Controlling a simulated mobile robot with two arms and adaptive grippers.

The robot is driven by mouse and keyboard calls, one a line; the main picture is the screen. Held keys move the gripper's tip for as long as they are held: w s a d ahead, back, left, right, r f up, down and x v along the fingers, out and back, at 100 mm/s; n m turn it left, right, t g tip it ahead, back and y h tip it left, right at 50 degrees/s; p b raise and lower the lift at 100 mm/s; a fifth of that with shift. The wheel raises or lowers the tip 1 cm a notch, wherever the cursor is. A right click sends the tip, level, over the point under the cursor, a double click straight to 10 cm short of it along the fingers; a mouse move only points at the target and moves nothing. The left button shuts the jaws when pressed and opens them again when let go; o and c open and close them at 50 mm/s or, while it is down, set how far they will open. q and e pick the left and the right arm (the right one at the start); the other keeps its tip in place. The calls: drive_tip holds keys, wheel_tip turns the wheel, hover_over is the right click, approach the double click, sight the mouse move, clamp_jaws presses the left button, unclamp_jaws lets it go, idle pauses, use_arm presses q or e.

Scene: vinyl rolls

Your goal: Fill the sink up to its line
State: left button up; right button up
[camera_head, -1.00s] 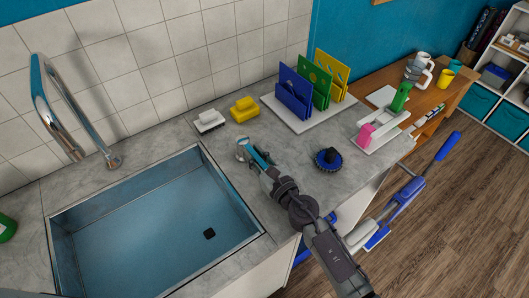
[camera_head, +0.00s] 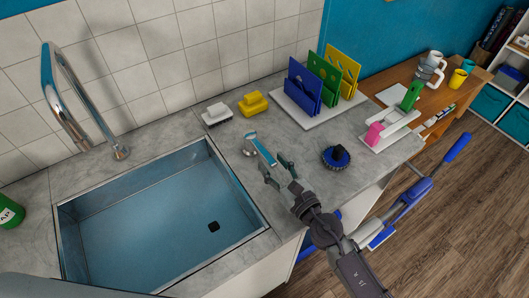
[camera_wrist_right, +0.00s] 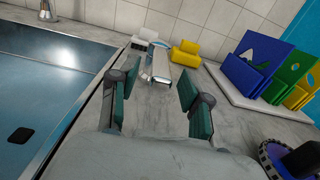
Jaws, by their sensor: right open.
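The sink (camera_head: 150,225) is a steel basin with bluish walls and floor; its dark drain (camera_head: 213,226) shows. I see no fill line and cannot tell whether there is water. The chrome faucet (camera_head: 75,110) arches behind it, with no stream visible. A small chrome lever with a blue-marked top (camera_head: 262,147) stands on the counter right of the sink; it also shows in the right wrist view (camera_wrist_right: 158,58). My right gripper (camera_head: 278,168) is open and empty just on the near side of the lever, its fingers (camera_wrist_right: 157,100) spread with the lever beyond them. My left gripper is out of view.
A white brush (camera_head: 217,113) and yellow sponge-like block (camera_head: 252,103) lie behind the lever. A round dark-blue brush (camera_head: 336,157) stands to the gripper's right. A rack of coloured boards (camera_head: 318,85) is at the back. A green bottle (camera_head: 10,214) is at far left.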

drive_tip(key=v, duration=0.6)
drive_tip(key=shift+s, duration=0.1)
idle(0.3)
